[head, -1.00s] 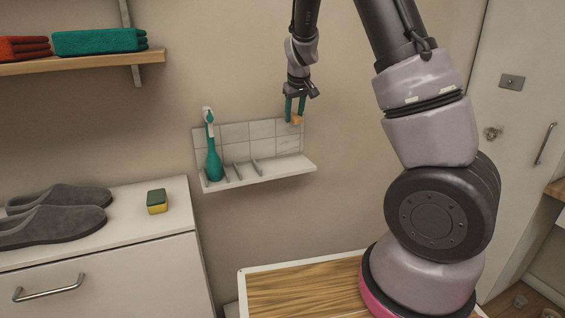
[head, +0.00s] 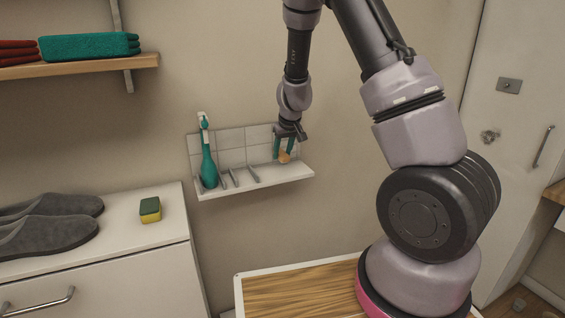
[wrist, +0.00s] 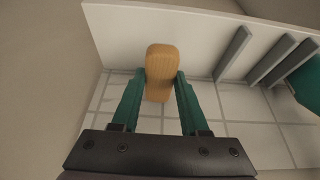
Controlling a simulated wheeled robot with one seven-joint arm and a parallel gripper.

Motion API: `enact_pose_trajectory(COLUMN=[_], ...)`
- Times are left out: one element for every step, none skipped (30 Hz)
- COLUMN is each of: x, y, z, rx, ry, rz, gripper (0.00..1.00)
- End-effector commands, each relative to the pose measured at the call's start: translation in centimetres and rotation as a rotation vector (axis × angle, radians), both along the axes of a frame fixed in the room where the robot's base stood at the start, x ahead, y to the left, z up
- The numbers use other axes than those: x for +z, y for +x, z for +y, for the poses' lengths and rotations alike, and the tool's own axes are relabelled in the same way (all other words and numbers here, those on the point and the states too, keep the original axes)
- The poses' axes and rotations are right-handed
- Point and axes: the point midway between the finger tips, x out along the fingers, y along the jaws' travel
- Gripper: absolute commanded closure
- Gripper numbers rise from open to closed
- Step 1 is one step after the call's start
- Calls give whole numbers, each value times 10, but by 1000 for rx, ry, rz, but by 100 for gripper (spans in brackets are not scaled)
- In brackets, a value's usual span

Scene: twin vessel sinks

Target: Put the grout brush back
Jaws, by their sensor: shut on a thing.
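My gripper (head: 284,150) is shut on a small tan, wood-coloured block, taken to be the grout brush (head: 285,157). In the wrist view the brush (wrist: 160,70) sits between my two green fingers (wrist: 160,95); no bristles show. The white wall shelf (head: 300,171) has a tiled back and several thin upright dividers (head: 253,172). I hold the brush over its right part, right of the dividers, in front of the tiles. I cannot tell whether the brush touches the shelf.
A teal bottle-shaped item (head: 208,165) stands at the shelf's left end. A yellow-green sponge (head: 150,210) and grey slippers (head: 50,225) lie on a white cabinet. A wooden shelf (head: 90,68) with folded towels is at the upper left. The shelf's right part is otherwise clear.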

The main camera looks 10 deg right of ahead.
Motion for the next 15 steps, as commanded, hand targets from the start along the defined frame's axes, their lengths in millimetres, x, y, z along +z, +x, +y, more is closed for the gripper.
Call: enact_pose_trajectory(x=[-6, -10, -15, -19, -23, -28, -31, -33, -35, -37, -37, -37, -37, -37, -37], y=[-1, -1, -1, -1, 0, 0, 0, -1, -1, -1, -1, -1, 0, -1, -1], z=[-1, -1, -2, -1, -2, -2, -2, -1, -1, -1, -1, -1, 0, 0, 0], rx=[-2, -4, -3, -3, -4, -3, -3, -2, -3, -2, -1, 0, 0, 1, 1], ry=[-1, 0, -1, 0, 0, 1, 1, -1, 0, 0, 0, -1, -1, -2, -2], rz=[3, 5, 4, 4, 3, 3, 3, 3, 3, 3, 3, 2, 2, 2, 2], gripper=[100, 100, 100, 100, 100, 100, 100, 100, 100, 100, 100, 100, 100, 100, 100])
